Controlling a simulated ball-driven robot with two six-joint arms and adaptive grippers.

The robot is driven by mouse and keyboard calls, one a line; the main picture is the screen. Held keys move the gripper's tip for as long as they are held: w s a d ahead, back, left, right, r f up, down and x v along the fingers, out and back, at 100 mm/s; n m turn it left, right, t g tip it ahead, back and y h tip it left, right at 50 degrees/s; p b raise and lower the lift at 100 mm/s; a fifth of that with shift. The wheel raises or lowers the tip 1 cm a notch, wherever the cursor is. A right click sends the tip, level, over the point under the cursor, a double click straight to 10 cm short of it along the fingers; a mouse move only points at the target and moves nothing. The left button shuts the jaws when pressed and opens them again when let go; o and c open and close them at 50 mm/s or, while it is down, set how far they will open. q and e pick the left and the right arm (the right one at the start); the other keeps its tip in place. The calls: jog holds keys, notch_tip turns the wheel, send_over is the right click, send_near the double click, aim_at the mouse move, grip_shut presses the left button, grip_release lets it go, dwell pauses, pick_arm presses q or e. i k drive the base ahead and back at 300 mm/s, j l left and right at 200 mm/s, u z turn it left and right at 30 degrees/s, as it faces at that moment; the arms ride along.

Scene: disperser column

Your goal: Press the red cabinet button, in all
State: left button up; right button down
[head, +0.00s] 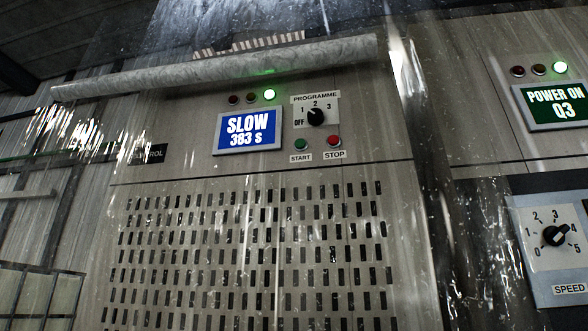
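The red cabinet button (334,141) is a small round button above a STOP label on the grey control cabinet (150,230), right of centre in the head view. A green button (301,144) above a START label sits just left of it. Above them is a black programme knob (316,117) with positions OFF, 1, 2 and 3; it appears to point near 2. The blue display (247,131) reads SLOW 383 S. A green lamp (269,95) above it is lit. Neither gripper shows in the head view.
A thick pale pipe (220,68) crosses above the panel. The cabinet's lower front is slotted. At right, another panel has a POWER ON Q3 display (557,107) and a SPEED knob (555,235). A caged container (38,293) stands at lower left. The buttons' front is unobstructed.

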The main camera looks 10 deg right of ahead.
aim_at(333, 140)
jog(key=i+j+z, duration=0.1)
jog(key=i+j, duration=0.25)
jog(key=j, duration=0.15)
jog(key=i+j, duration=0.35)
jog(key=j, duration=0.15)
jog(key=z, duration=0.05)
